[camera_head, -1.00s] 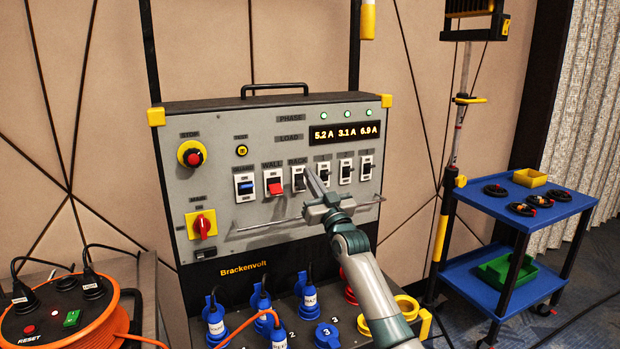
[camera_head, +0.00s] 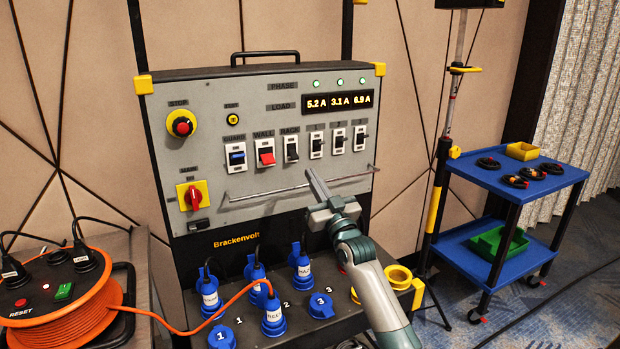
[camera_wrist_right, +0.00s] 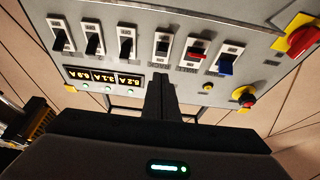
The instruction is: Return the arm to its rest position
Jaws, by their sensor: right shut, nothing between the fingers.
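My right gripper (camera_head: 316,184) is shut and empty in the head view. Its fingertips point up in front of the grey panel (camera_head: 215,135), below the row of breaker switches and at the height of the metal rail (camera_head: 262,190). In the right wrist view the shut fingers (camera_wrist_right: 160,95) point toward the panel, with the switches beyond them. The rack switch (camera_head: 291,147) is black, the wall switch (camera_head: 266,153) red, and the switch left of it blue (camera_head: 237,157). My left gripper is not in view.
Blue plugs (camera_head: 300,268) and sockets fill the sloped shelf below the panel, close to my right arm. An orange cable reel (camera_head: 65,300) stands at left, its cable running to a plug. A blue cart (camera_head: 470,170) stands at right. Open floor lies between.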

